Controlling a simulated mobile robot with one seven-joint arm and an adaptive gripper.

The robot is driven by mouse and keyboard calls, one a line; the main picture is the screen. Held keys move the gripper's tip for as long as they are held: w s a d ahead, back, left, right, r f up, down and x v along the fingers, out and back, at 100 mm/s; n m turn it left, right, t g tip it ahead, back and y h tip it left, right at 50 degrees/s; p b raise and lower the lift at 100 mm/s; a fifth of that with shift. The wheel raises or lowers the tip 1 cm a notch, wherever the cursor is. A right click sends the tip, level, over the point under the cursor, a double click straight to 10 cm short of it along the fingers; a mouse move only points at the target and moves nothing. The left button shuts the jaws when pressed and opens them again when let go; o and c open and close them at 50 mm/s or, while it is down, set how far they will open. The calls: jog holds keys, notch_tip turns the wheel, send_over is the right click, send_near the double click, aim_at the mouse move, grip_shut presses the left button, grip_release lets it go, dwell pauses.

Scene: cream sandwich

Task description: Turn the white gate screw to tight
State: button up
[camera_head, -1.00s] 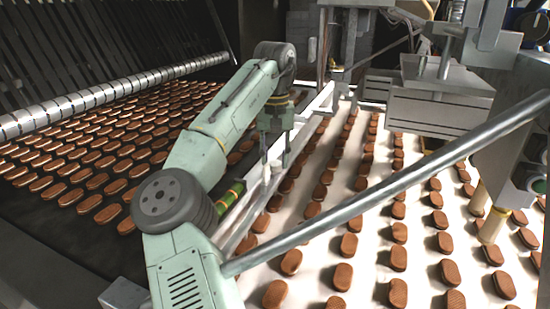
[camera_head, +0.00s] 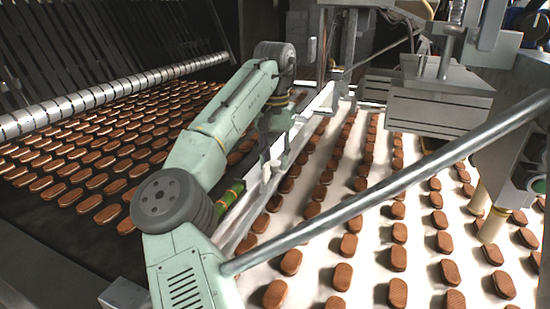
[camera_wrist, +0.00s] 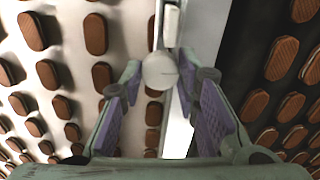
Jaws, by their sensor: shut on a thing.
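The white gate screw (camera_wrist: 160,70) shows in the wrist view as a pale round knob at the guide rail. My gripper (camera_wrist: 160,78) has its two purple-padded fingers on either side of the knob and is shut on it. In the head view my gripper (camera_head: 275,163) points down over the white rail, and its fingers largely hide the screw there. How tight the screw is cannot be told from these frames.
The light guide rail (camera_head: 250,207) runs between a dark belt at left and a white belt (camera_head: 365,215) at right, both carrying rows of brown biscuits. A grey metal bar (camera_head: 400,185) crosses in front. Machine housings (camera_head: 440,105) stand at the back right.

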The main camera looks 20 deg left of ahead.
aim_at(275, 163)
jog(key=m, duration=1.2)
jog(key=shift+m, duration=0.3)
dwell(0.4)
jog(key=o, duration=1.2)
jog(key=shift+r, duration=3.75)
